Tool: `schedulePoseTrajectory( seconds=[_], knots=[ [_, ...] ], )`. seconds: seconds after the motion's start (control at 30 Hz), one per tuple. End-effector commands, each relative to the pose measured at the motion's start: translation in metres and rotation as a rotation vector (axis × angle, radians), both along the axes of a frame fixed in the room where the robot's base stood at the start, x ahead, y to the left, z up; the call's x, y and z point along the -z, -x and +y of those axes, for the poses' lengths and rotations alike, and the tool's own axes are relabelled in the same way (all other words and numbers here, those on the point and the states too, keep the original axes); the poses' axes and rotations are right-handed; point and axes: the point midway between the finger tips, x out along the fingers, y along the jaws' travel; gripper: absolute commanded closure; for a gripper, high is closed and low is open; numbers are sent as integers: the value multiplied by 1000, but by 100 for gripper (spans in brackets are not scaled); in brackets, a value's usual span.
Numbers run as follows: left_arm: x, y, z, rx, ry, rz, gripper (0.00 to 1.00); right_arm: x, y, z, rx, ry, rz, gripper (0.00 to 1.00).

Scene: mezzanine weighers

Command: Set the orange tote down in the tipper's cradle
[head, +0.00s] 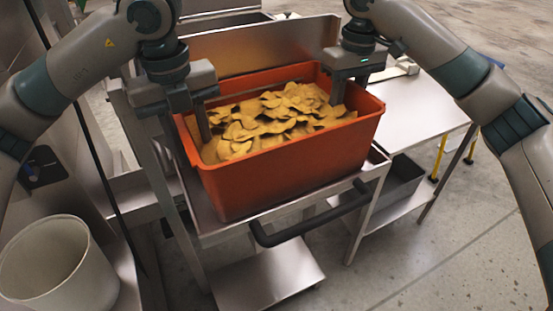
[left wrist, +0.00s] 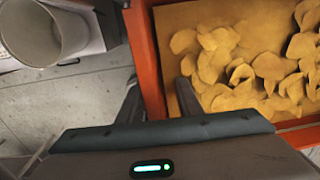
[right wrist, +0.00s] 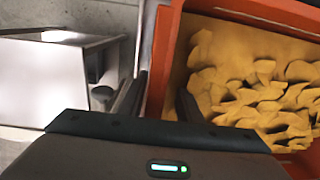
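The orange tote (head: 290,175) is upright, filled with yellow chip-like pieces (head: 270,120). It stands within the steel tipper cradle (head: 230,232), behind a black bar handle; its underside is hidden, so full contact cannot be told. My left gripper (head: 190,125) straddles the tote's left end wall, one finger outside and one inside. In the left wrist view (left wrist: 160,95) a strip of the contents shows between the wall and the inner finger. My right gripper (head: 350,90) straddles the right end wall likewise, with a narrow gap at its inner finger in the right wrist view (right wrist: 162,100). Both look open.
A steel side table (head: 425,110) stands right of the cradle, with a grey bin (head: 400,180) beneath. A white bucket (head: 55,265) is at the lower left. A steel panel (head: 255,45) rises behind the tote. Floor is clear at the lower right.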

Motion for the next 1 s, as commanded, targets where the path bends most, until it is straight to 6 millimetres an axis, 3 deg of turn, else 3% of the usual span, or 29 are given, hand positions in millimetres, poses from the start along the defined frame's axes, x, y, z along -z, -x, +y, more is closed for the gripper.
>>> schedulePoseTrajectory(
  seconds=[0.27,0.7,1.0],
  knots=[
    [-27,0,1,-2,0,-3,68,0,0,-1,2,1,0,68],
    [-97,1,4,-3,2,-5,68,0,0,-1,3,1,0,68],
    [-117,2,4,-1,2,-2,68,0,0,-1,3,1,0,68]
  ],
)
